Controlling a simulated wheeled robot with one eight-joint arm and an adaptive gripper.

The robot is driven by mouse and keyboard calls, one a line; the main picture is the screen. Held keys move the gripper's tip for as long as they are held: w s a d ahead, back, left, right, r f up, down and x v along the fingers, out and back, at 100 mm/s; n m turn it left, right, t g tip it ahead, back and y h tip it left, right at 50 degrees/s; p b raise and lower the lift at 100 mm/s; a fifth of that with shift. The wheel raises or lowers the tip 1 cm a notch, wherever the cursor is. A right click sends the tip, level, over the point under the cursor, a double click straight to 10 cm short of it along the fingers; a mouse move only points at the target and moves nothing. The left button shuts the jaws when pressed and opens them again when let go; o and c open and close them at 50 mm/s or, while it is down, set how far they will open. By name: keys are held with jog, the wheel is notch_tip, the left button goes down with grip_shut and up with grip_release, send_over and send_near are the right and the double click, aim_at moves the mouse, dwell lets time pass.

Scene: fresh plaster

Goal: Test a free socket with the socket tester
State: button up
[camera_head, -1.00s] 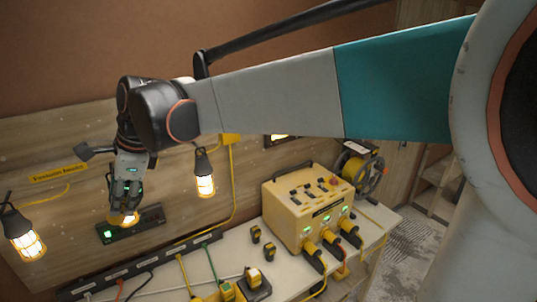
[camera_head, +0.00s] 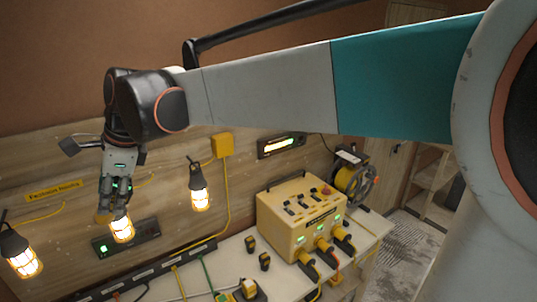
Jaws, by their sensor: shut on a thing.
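My gripper (camera_head: 113,205) hangs in front of the wooden wall at the left, fingers pointing down. It is shut on a small dull-yellow thing (camera_head: 103,217), which looks like the socket tester; fingers hide most of it. A dark socket panel (camera_head: 142,241) with a small green light is on the wall just below, apart from the gripper. A lit caged lamp (camera_head: 122,231) overlaps the fingertips in view and covers part of this panel. A long dark socket strip (camera_head: 140,270) runs along the bench's back. The yellow power box (camera_head: 290,205) has three yellow plugs in its front, with green lights above.
Lit caged lamps hang at far left (camera_head: 24,262) and centre (camera_head: 199,192). Two small yellow-and-black pieces (camera_head: 264,261) stand on the pale bench (camera_head: 233,252). Another dark panel (camera_head: 281,145) glows on the wall. A cable reel (camera_head: 353,180) stands behind the power box. Cables cross the bench's left.

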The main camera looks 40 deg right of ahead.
notch_tip(320, 180, up, 38)
jog(key=p, duration=0.9)
jog(key=shift+r, duration=0.25)
dwell(3.5)
jog(key=shift+s, duration=0.1)
dwell(1.2)
